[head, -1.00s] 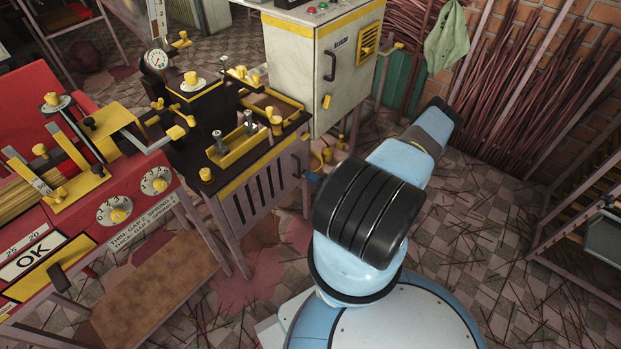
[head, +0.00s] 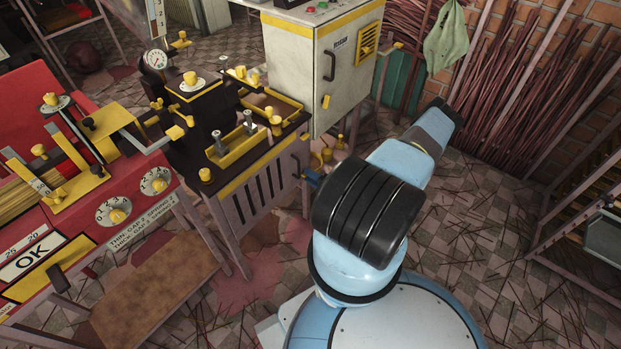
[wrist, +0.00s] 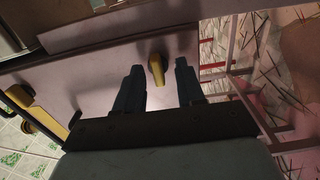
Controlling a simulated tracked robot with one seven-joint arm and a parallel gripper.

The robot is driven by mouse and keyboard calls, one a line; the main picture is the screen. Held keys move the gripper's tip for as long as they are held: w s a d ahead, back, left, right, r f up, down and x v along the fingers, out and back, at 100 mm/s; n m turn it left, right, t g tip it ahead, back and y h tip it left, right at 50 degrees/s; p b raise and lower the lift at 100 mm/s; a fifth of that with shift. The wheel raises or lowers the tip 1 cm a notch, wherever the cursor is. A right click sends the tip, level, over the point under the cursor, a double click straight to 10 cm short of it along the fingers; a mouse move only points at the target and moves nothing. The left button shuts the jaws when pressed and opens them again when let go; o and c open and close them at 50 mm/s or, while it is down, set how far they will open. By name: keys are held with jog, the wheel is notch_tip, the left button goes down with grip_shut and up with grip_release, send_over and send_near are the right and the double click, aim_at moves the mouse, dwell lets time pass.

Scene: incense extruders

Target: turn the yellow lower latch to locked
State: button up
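In the wrist view a small yellow latch (wrist: 157,68) sits on a pale panel (wrist: 100,82). It points roughly along the fingers. My gripper (wrist: 160,72) is open, with one dark blue finger on each side of the latch. A gap shows between the latch and each finger, and nothing is gripped. In the head view my arm covers most of the gripper, and I cannot make out this latch there. Another yellow latch (head: 327,101) shows on the front of the grey cabinet.
The black-topped machine (head: 250,190) with yellow fittings stands left of my arm, beside the red machine (head: 120,205). In the wrist view a dark handle and a yellow strip (wrist: 22,98) lie at left. Bundled sticks (head: 535,90) lean on the back wall.

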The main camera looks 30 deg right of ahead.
jog(key=v, duration=1.3)
jog(key=shift+s, duration=0.35)
